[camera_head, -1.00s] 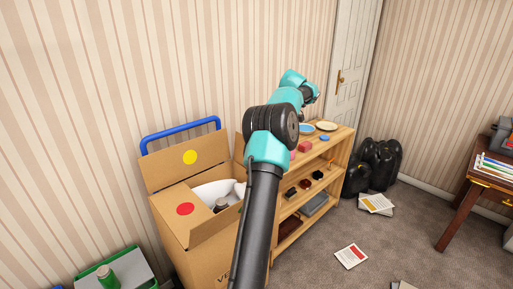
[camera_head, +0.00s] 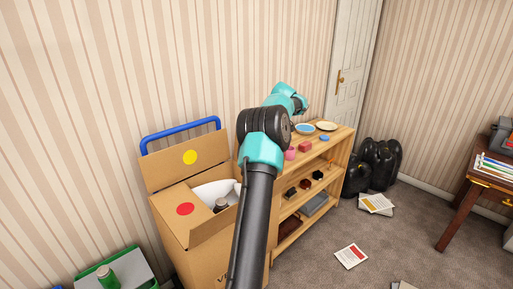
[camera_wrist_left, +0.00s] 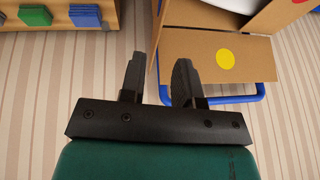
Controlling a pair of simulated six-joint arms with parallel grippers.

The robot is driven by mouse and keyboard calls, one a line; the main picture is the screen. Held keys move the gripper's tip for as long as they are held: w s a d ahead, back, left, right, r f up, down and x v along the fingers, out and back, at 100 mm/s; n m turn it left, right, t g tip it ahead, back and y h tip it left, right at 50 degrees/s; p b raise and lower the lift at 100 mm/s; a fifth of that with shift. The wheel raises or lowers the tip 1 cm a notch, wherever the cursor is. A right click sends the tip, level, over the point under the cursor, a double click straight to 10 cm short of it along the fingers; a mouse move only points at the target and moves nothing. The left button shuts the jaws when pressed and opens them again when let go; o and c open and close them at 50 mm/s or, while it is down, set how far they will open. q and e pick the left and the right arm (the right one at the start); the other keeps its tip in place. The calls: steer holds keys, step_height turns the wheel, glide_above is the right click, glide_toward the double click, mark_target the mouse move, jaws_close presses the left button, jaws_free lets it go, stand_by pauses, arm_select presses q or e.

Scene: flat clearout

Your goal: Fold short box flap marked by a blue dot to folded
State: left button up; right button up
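The open cardboard box (camera_head: 200,252) stands against the wall at the left in the head view. Its back flap with a yellow dot (camera_head: 190,157) stands up, and a flap with a red dot (camera_head: 185,209) lies lower at the left. A piece of cardboard flap (camera_head: 238,148) stands at the box's right, mostly hidden behind my arm. No blue dot shows. The left wrist view shows the yellow-dot flap (camera_wrist_left: 215,55) to the right of my left gripper (camera_wrist_left: 158,65), whose fingers are apart with nothing between them. The head view hides this gripper. My right gripper is not in view.
A wooden shelf (camera_head: 340,150) with plates and small items stands close to the box's right. A blue handle (camera_head: 180,124) rises behind the box. White contents (camera_head: 212,193) and a bottle (camera_head: 221,205) are inside. Black bags (camera_head: 375,165) sit by the door.

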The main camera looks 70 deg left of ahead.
arm_select(q)
steer(key=x, duration=1)
steer(key=shift+s+a+f, duration=0.1)
steer(key=shift+f, duration=0.25)
steer(key=shift+c, duration=0.4)
jaws_close()
